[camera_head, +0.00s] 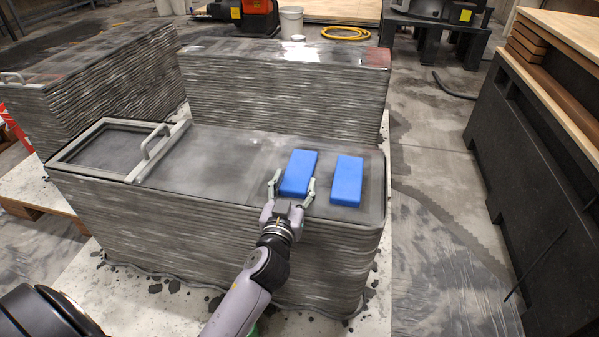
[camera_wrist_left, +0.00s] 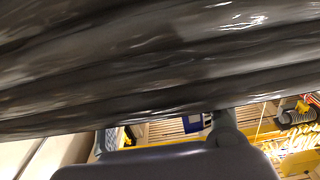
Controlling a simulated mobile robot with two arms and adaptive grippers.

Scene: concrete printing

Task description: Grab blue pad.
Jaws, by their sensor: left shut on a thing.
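Two blue pads lie on the flat top of the layered grey concrete block (camera_head: 225,150) in the head view. The left blue pad (camera_head: 300,168) is between the fingers of my left gripper (camera_head: 294,184), one finger on each side of its near end. My left gripper is shut on this pad. The right blue pad (camera_head: 347,181) lies a little to the right, apart from the gripper. The left wrist view shows the block's ribbed side (camera_wrist_left: 150,60) close up; the held pad cannot be made out there. My right gripper is not in view.
More layered blocks (camera_head: 285,85) stand behind. A dark bench (camera_head: 540,170) stands at the right, with a strip of floor between.

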